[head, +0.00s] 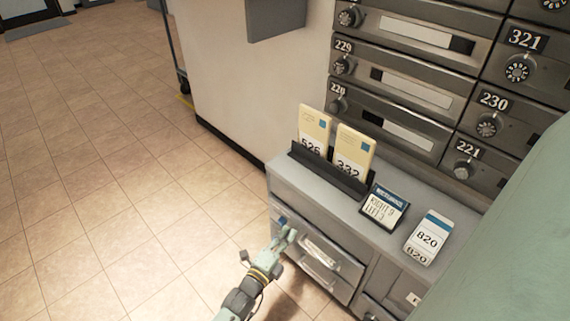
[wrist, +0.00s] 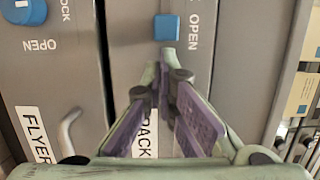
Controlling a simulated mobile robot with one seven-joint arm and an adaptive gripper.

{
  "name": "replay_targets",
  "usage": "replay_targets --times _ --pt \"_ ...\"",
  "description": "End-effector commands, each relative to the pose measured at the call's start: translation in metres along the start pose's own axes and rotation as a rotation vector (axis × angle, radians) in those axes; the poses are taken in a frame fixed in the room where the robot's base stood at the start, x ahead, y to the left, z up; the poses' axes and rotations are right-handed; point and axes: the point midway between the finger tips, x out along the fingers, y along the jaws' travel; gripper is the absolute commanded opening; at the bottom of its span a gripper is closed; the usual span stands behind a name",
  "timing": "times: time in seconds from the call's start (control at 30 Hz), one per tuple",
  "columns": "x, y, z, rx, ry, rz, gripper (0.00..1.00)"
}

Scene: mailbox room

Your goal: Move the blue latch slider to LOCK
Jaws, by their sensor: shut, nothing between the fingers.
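The blue latch slider (wrist: 167,27) is a small square block on the grey drawer front, beside a vertical OPEN label (wrist: 193,34) in the wrist view. It shows as a small blue spot (head: 283,220) in the head view. My gripper (wrist: 159,62) is shut and empty. Its fingertips are just below the slider in the wrist view, close to its lower edge; I cannot tell whether they touch it. In the head view my gripper (head: 289,236) is at the upper left of the cabinet's front. No LOCK label shows beside this slider.
A round blue knob (wrist: 22,10) with OPEN and partly cut-off LOCK labels is at the wrist view's upper left. A drawer handle (wrist: 70,130) is below it. Cards and a small sign (head: 384,207) stand on the cabinet top (head: 400,232). The tiled floor (head: 110,170) at left is clear.

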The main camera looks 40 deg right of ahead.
Motion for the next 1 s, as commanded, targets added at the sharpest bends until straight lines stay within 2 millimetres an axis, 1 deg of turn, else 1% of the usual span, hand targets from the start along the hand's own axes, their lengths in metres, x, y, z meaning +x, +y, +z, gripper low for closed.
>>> replay_targets --times 0.1,0.17,0.33,0.47,0.83,1.0 --pt "0.0 0.0 0.001 0.0 0.0 0.0 0.0" --pt "0.001 0.002 0.005 0.001 0.0 0.001 0.0" --pt "0.007 0.004 0.033 0.003 0.002 0.002 0.0" --pt "0.011 0.001 0.044 0.0 0.001 0.0 0.0" --pt "0.01 0.0 0.045 -0.001 -0.001 0.0 0.0" --pt "0.005 -0.001 0.042 -0.001 -0.002 0.0 0.0"
